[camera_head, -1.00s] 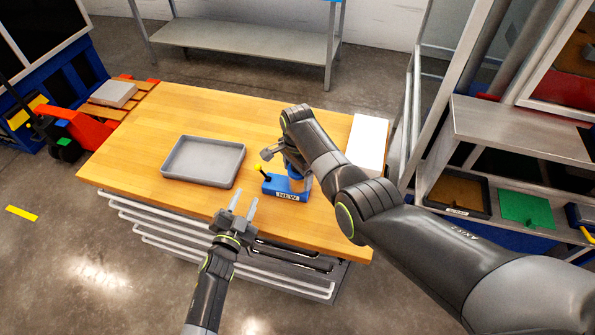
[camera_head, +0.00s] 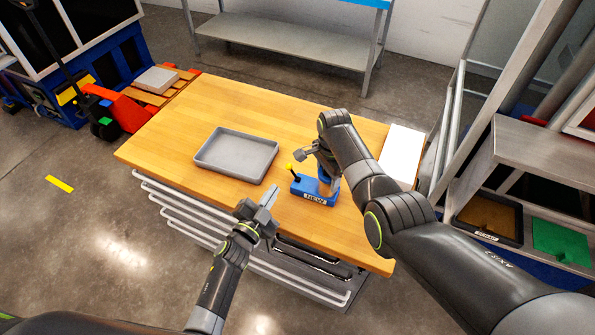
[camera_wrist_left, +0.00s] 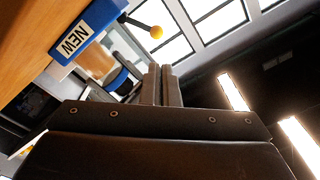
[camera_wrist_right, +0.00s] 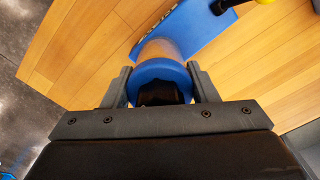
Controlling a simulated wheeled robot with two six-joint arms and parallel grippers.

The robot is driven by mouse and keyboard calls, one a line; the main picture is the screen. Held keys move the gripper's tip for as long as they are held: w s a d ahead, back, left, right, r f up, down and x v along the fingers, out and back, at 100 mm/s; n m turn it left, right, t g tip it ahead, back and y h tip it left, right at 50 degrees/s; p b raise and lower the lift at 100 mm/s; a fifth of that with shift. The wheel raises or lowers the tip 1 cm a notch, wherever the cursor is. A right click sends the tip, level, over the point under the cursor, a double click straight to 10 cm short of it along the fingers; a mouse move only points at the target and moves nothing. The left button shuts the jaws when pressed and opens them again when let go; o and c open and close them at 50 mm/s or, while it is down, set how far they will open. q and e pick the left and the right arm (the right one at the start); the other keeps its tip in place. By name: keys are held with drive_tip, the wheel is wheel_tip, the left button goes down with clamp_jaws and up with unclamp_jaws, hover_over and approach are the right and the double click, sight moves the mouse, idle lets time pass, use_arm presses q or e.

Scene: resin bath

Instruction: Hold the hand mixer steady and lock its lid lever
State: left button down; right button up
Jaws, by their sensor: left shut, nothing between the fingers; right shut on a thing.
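The hand mixer (camera_head: 316,190) stands on the wooden bench near its front edge, with a blue base labelled NEW. A lever with a yellow knob (camera_head: 290,167) rises from the base's left end; the knob also shows in the left wrist view (camera_wrist_left: 157,32). My right gripper (camera_wrist_right: 162,82) is shut around the mixer's blue round top (camera_wrist_right: 160,72). My left gripper (camera_head: 268,198) is shut and empty, just off the bench's front edge, to the left of and nearer than the mixer. In the left wrist view its fingers (camera_wrist_left: 162,84) are together, apart from the knob.
A grey tray (camera_head: 237,154) lies on the bench (camera_head: 200,110) left of the mixer. A white block (camera_head: 402,156) lies at the bench's right end. Bare bench top lies between tray and mixer. Drawer handles run along the bench's front.

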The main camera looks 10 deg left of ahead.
sight(292, 171)
use_arm(q)
wheel_tip(292, 171, up, 6)
drive_tip(key=a+m+g+h, duration=0.2)
drive_tip(key=m+g+h, duration=0.45)
drive_tip(key=m, duration=0.55)
drive_tip(key=a+f+m+g+y, duration=0.1)
drive_tip(key=a+m+g+y, duration=0.3)
drive_tip(key=a, duration=0.3)
drive_tip(key=shift+w+y, duration=0.3)
drive_tip(key=shift+y, duration=0.05)
drive_tip(key=shift+f, duration=0.1)
drive_tip(key=x, duration=0.9)
drive_tip(key=shift+w+d+f, duration=0.2)
drive_tip(key=shift+d+f, duration=0.05)
drive_tip(key=shift+w+d+r, duration=0.2)
drive_tip(key=shift+w+d, duration=0.6)
drive_tip(key=shift+d, duration=0.15)
drive_tip(key=shift+w+d+r, duration=0.1)
drive_tip(key=shift+w+d, duration=0.45)
